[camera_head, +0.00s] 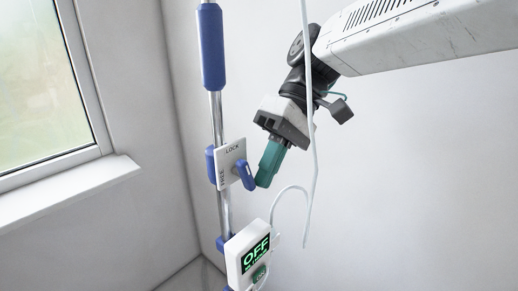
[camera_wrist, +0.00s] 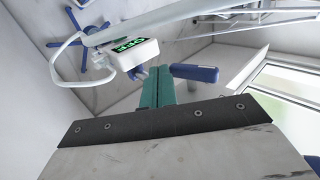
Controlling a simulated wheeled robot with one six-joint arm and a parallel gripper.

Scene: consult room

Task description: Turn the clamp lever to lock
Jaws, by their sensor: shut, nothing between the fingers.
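The clamp (camera_head: 230,163) is on a pole, with a white plate that reads LOCK along its top and FREE down its left side. Its blue lever (camera_head: 247,177) points down and to the right, toward neither word. My gripper (camera_head: 263,183) has teal fingers, shut and empty, with their tips just right of the lever's lower end. I cannot tell whether they touch it. In the wrist view the shut fingers (camera_wrist: 158,75) point away, and a blue bar that looks like the lever (camera_wrist: 195,73) is just right of their tips.
The pole (camera_head: 217,115) has a blue grip (camera_head: 211,48) above the clamp. A white pump box (camera_head: 248,258) with a green OFF display is below it. A thin pale tube (camera_head: 309,120) hangs in front of my arm. A window (camera_head: 45,90) is at left.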

